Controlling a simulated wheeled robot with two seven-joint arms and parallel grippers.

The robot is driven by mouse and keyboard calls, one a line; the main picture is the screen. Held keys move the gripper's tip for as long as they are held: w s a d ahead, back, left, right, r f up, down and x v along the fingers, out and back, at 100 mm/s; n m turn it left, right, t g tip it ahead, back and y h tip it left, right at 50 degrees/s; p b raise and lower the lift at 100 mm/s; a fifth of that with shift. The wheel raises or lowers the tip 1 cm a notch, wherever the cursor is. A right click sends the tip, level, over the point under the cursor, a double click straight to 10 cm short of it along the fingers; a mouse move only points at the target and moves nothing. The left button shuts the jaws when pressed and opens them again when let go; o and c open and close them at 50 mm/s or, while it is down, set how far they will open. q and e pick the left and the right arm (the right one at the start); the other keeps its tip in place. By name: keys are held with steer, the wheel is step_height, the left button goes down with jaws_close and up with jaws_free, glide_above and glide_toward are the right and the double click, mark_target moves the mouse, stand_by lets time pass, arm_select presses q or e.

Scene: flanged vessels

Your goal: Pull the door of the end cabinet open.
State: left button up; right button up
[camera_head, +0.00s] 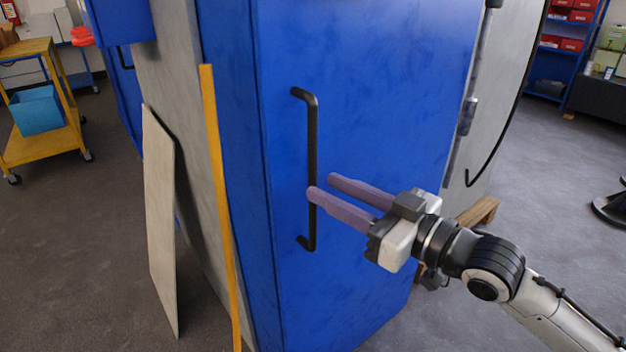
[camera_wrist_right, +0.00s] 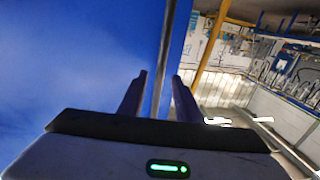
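The blue cabinet door (camera_head: 380,90) fills the middle of the head view and looks closed. A black vertical bar handle (camera_head: 312,140) with bent ends stands out near its left edge. My right gripper (camera_head: 321,186) has purple fingers and reaches in from the right at the handle's lower half. The near finger crosses in front of the bar; the other is just right of it. In the right wrist view the handle (camera_wrist_right: 163,55) runs between the open fingers (camera_wrist_right: 157,88), with a gap visible on each side. I cannot tell whether either finger touches it. My left gripper is out of view.
A yellow strip (camera_head: 220,200) stands along the cabinet's left side, and a pale board (camera_head: 160,220) leans there. A yellow cart (camera_head: 35,150) with a blue bin (camera_head: 38,110) is at far left. Floor is free at left front.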

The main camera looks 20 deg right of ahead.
steer(key=x, duration=0.4)
steer(key=shift+w+a, duration=0.15)
steer(key=shift+w, duration=0.15)
jaws_close()
